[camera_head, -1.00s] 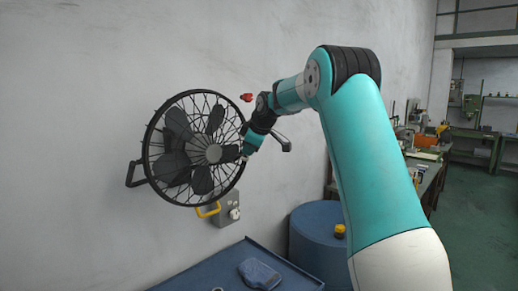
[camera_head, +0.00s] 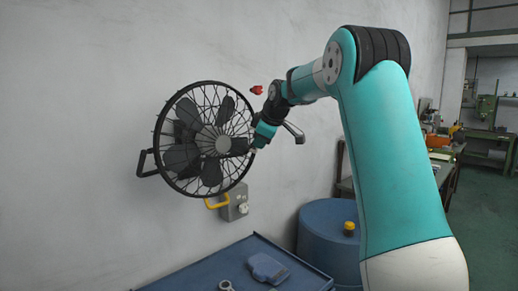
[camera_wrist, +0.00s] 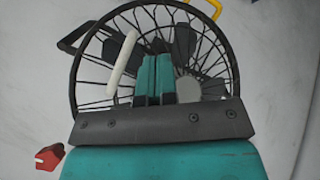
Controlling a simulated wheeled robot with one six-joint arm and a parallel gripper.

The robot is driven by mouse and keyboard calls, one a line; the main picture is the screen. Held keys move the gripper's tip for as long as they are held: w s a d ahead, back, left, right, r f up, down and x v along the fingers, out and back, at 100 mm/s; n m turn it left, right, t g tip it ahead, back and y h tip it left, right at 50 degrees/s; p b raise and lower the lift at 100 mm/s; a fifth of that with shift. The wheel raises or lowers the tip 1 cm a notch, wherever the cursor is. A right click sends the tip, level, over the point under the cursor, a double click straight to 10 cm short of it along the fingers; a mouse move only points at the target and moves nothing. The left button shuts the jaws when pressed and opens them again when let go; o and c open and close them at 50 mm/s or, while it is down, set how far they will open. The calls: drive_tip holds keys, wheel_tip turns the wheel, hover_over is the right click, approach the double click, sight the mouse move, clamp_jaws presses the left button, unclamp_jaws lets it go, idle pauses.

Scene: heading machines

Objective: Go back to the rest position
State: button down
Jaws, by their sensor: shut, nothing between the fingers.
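My gripper (camera_wrist: 155,78) is in the lower middle of the wrist view, its teal fingers shut together with nothing between them. Behind the fingers is a black wall fan (camera_wrist: 233,75) with a round wire cage. In the head view the fan (camera_head: 222,145) hangs on the grey wall, and my gripper (camera_head: 252,145) is in front of its right edge. I cannot tell whether the fingers touch the cage. My teal arm (camera_head: 395,165) reaches in from the right, bent high at the elbow.
A red knob (camera_head: 256,90) is on the wall behind my wrist. A grey box (camera_head: 236,204) with a yellow handle (camera_head: 216,204) is below the fan. A blue drum (camera_head: 325,232) and a blue cart top (camera_head: 225,262) stand below. Workbenches are at the back right.

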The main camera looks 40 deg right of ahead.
drive_tip(key=b+v, duration=0.1)
drive_tip(key=v, duration=0.8)
drive_tip(key=shift+s+d+r, duration=0.2)
drive_tip(key=shift+d+r, duration=0.1)
drive_tip(key=shift+d, duration=0.3)
drive_tip(key=s+a+f+g+y+b, duration=0.1)
drive_tip(key=s+a+f, duration=0.1)
drive_tip(key=a+f, duration=0.5)
drive_tip(key=s+a+f+g+y+b, duration=0.1)
drive_tip(key=s+a+f+y+b, duration=0.15)
drive_tip(key=a, duration=0.85)
drive_tip(key=s+a+f+g+y, duration=0.1)
drive_tip(key=s+a+f, duration=0.25)
drive_tip(key=a, duration=0.55)
drive_tip(key=s+a+f+g+b, duration=0.1)
drive_tip(key=s+a+f+g, duration=0.1)
drive_tip(key=s+a+f, duration=0.4)
drive_tip(key=s+a+f+g+b, duration=0.1)
drive_tip(key=s+a+f, duration=0.5)
drive_tip(key=s, duration=0.8)
wheel_tip(320, 180, down, 2)
drive_tip(key=shift+s+a+f+g+y+b, duration=0.2)
drive_tip(key=shift+g+y+b, duration=0.2)
drive_tip(key=shift+g, duration=0.3)
drive_tip(key=c, duration=1.8)
unclamp_jaws()
drive_tip(key=shift+r, duration=0.1)
